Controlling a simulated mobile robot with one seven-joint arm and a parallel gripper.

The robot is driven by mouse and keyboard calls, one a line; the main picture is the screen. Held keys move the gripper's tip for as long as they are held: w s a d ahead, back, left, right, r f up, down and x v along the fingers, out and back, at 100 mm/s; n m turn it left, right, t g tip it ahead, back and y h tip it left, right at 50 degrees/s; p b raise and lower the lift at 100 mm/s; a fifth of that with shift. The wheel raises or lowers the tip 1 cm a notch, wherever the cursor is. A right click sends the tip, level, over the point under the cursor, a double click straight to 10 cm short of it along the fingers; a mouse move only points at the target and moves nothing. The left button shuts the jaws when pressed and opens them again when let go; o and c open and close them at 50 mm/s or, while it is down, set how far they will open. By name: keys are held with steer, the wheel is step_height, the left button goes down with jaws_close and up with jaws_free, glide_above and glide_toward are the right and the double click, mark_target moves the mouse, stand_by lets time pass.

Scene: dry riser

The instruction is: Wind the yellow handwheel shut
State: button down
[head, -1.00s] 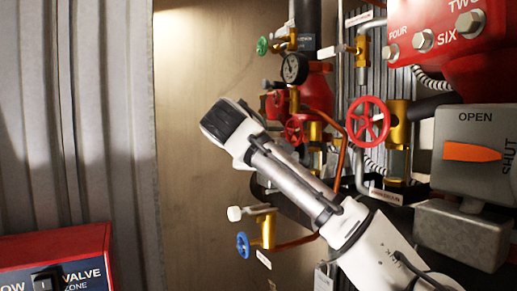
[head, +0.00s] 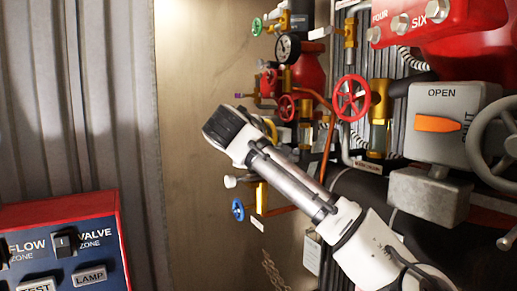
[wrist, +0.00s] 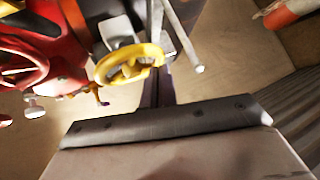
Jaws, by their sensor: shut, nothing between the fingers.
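The yellow handwheel (wrist: 130,64) shows in the wrist view above the grey body of my gripper, left of centre. In the head view only a yellow curved part (head: 271,130) shows, mostly hidden behind the end of my arm. My gripper's dark fingers (wrist: 157,88) stand together as a narrow upright strip, shut and empty. They are close to the right side of the yellow wheel; I cannot tell whether they touch it. In the head view the fingers are hidden behind my wrist.
A red handwheel (head: 351,98), smaller red (head: 286,107), green (head: 257,27) and blue (head: 238,210) wheels, and a gauge (head: 287,47) crowd the pipework. A grey box with an orange lever (head: 438,124) and a grey handwheel (head: 493,143) stand right. A control panel (head: 70,245) is lower left.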

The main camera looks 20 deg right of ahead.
steer(key=shift+d+r, duration=0.15)
steer(key=shift+d, duration=0.1)
stand_by(0.5)
steer(key=shift+s, duration=0.1)
